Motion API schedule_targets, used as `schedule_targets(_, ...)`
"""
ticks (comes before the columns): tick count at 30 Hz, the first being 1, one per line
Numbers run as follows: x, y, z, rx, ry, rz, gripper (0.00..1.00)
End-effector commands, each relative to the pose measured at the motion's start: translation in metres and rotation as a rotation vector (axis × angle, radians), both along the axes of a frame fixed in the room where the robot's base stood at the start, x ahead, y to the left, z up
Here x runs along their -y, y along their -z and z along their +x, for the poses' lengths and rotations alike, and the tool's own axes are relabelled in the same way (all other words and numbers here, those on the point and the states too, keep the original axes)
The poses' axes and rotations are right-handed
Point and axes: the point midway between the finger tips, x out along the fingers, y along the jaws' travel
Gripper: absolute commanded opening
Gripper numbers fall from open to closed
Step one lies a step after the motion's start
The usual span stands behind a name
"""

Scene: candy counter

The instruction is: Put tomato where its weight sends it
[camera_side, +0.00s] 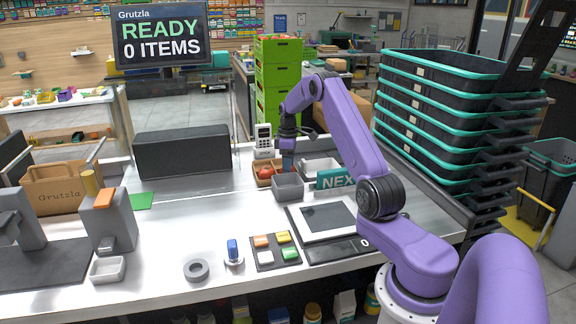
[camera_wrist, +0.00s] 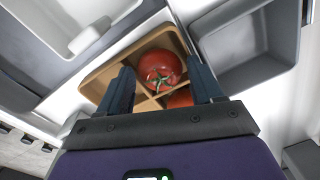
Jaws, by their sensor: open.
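A red tomato (camera_wrist: 160,66) with a green stem sits in a compartment of a divided wooden box (camera_wrist: 97,82). Part of a second red tomato (camera_wrist: 181,98) shows in a nearer compartment. In the side view, red tomato (camera_side: 265,170) shows in the wooden box (camera_side: 259,180). My gripper (camera_side: 287,168) points down beside the box. In the wrist view my gripper (camera_wrist: 163,82) is open, its fingers either side of the near part of the tomato in the picture, with no visible grip. A weighing scale (camera_side: 322,215) with a dark plate stands on the counter.
A grey bin (camera_side: 289,188) stands just in front of the box; a grey bin (camera_wrist: 278,70) also shows in the wrist view. A white tray (camera_side: 318,166) and a NEXT sign (camera_side: 335,180) are nearby. Stacked baskets (camera_side: 425,140) stand right. The counter's left middle is clear.

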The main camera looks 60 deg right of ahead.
Motion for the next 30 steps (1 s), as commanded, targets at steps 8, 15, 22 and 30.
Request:
schedule_targets(8,0.001,-0.012,0.001,0.002,0.0,-0.001,0.65)
schedule_targets(15,0.001,-0.024,0.001,0.001,0.0,-0.001,0.65)
schedule_targets(22,0.002,-0.036,0.001,0.0,0.0,-0.001,0.65)
schedule_targets(30,0.002,-0.05,0.001,0.002,0.0,-0.001,0.65)
